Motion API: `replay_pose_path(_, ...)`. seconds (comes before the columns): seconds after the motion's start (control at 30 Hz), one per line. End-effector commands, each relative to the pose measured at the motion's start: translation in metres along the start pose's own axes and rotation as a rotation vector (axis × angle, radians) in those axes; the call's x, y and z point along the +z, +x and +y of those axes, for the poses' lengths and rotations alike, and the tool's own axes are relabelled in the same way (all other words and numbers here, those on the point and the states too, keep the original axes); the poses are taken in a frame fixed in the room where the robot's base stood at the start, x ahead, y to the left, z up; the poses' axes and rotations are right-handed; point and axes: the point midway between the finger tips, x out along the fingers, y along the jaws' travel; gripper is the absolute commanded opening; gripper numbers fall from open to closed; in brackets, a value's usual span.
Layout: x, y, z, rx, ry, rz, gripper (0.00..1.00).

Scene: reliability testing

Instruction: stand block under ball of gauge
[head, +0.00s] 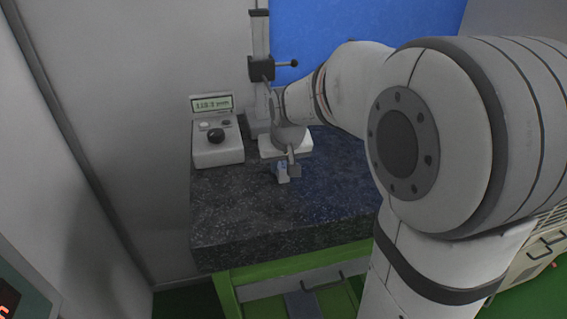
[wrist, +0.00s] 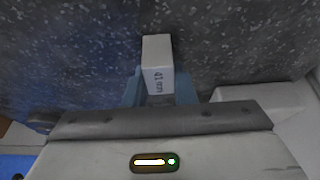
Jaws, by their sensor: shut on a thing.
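A pale block (wrist: 158,52) marked "41 mm" is between the blue fingers of my gripper (wrist: 160,88). My gripper is shut on it, and one end sticks out past the fingers. In the head view my gripper (head: 281,168) points down over the front part of the dark speckled slab, with the block (head: 283,179) at its tips. I cannot tell whether the block touches the slab. The gauge (head: 260,35) has an upright grey column with a dark clamp, behind my wrist. Its ball is hidden behind my arm.
A readout box (head: 217,145) with a lit green display and a dark knob stands left of the gauge on the speckled slab (head: 225,215). The slab's front and left are clear. A pale wall is close on the left. A green frame (head: 280,268) carries the slab.

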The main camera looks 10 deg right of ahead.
Motion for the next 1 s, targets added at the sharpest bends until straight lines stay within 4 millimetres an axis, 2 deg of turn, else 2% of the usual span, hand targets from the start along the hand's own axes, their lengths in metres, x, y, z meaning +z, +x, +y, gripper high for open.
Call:
replay_pose_path(0.23, 0.0, 0.0, 0.0, 0.0, -0.001, 0.002, 0.0)
replay_pose_path(0.27, 0.0, 0.0, 0.0, 0.0, -0.001, 0.002, 0.24)
replay_pose_path(0.57, 0.0, 0.0, -0.001, 0.0, -0.001, 0.001, 0.49)
replay_pose_path(0.83, 0.0, -0.001, -0.001, -0.001, -0.001, 0.0, 0.49)
replay_pose_path(1.0, 0.0, -0.022, -0.001, -0.001, -0.001, 0.004, 0.49)
